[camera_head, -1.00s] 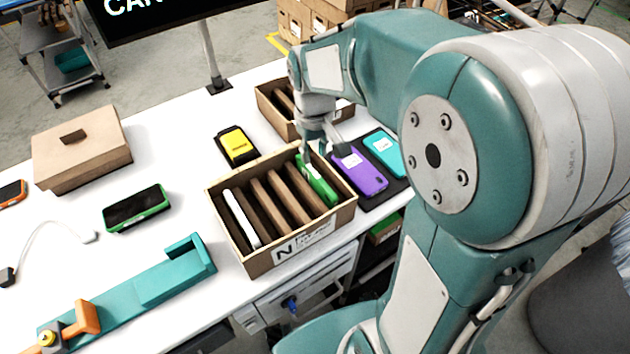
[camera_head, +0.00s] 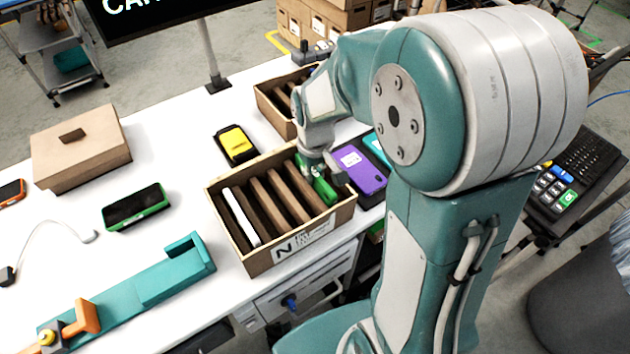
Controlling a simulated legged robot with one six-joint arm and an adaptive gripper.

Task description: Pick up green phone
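A green phone (camera_head: 325,191) stands on edge in the rightmost slot of the open divided carton (camera_head: 235,262). My gripper (camera_head: 322,176) is low over that slot, with its fingers around the upper part of this phone. The fingers and wrist hide part of it, and I cannot tell whether they press on it. A second phone with a green case (camera_head: 137,207) lies flat on the table, its black screen up.
A white phone (camera_head: 242,217) stands in the carton's left slot, with brown dividers between. A purple phone (camera_head: 359,169) lies close right of the carton. A yellow-and-black device (camera_head: 235,145) and another carton (camera_head: 273,112) are behind. A teal holder (camera_head: 150,285) lies at front left.

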